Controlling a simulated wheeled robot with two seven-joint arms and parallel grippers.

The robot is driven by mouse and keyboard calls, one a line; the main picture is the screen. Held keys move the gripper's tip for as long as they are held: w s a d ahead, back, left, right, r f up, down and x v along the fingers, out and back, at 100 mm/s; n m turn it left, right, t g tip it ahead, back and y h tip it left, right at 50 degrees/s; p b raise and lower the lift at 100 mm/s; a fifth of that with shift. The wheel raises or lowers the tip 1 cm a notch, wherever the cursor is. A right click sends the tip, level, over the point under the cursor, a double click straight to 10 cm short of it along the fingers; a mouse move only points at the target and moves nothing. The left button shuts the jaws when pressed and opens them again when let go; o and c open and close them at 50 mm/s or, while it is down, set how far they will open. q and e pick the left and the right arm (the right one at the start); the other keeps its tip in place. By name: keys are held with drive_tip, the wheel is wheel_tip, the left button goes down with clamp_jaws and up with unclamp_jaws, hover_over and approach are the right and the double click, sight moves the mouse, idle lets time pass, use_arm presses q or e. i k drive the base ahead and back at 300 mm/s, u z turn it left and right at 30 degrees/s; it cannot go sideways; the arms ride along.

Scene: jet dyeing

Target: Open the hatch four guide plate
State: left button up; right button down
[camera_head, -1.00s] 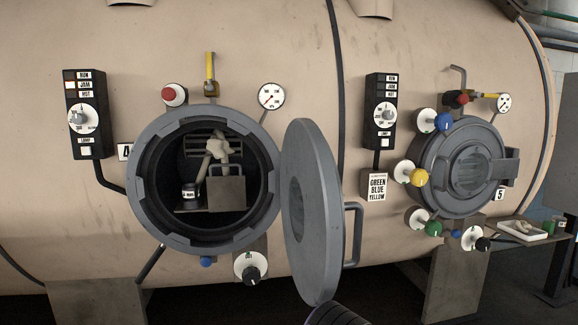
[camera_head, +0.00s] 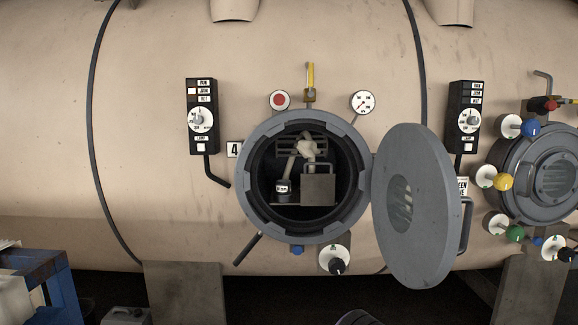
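Hatch four (camera_head: 251,152) is a round grey opening in the big beige vessel, beside a label with the number 4 (camera_head: 234,149). Its thick round door (camera_head: 420,215) stands swung open to the right, with a handle (camera_head: 466,225) on its far edge. Inside the dark opening, the guide plate (camera_head: 318,190) is a small grey-brown plate with a handle on top, upright at lower right. Behind it are a slatted grille and a pale twisted rope of fabric (camera_head: 306,148). Neither gripper is in view.
A red button (camera_head: 280,100), a yellow-handled valve (camera_head: 310,82) and a gauge (camera_head: 362,102) sit above the hatch. A black control box (camera_head: 202,118) is at left. Hatch five (camera_head: 515,165) with coloured knobs is at right. A blue frame (camera_head: 45,280) stands at lower left.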

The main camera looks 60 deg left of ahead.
sight(316, 189)
drive_tip(key=u, duration=0.8)
drive_tip(key=i, duration=0.45)
